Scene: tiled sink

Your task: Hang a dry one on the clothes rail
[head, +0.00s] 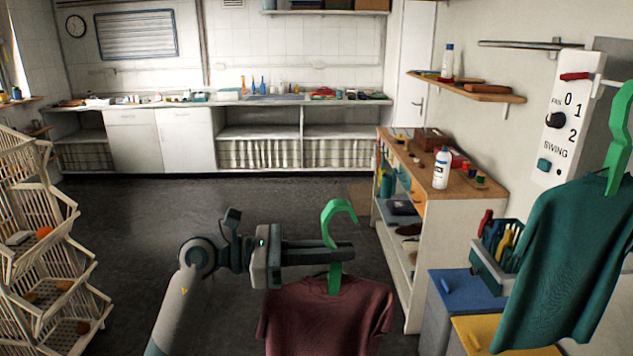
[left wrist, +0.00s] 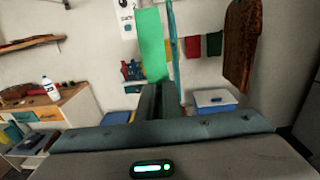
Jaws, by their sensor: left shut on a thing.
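My left gripper (head: 345,252) is shut on a green hanger (head: 336,220) with a maroon T-shirt (head: 325,318) hanging from it, held in the air over the floor. The hanger's hook points up, free of any rail. In the left wrist view the green hanger (left wrist: 152,45) stands at the gripper's fingers (left wrist: 160,100). A teal T-shirt (head: 570,260) hangs on another green hanger (head: 619,140) at the right; I cannot tell clearly what its hook rests on. Its edge seems to show in the left wrist view (left wrist: 173,50). My right gripper is not in view.
A wooden-topped shelf unit (head: 405,165) with a white bottle (head: 442,168) stands right of the gripper. A grey bar (head: 520,44) and a fan switch panel (head: 560,120) are on the right wall. A white rack (head: 35,240) stands left.

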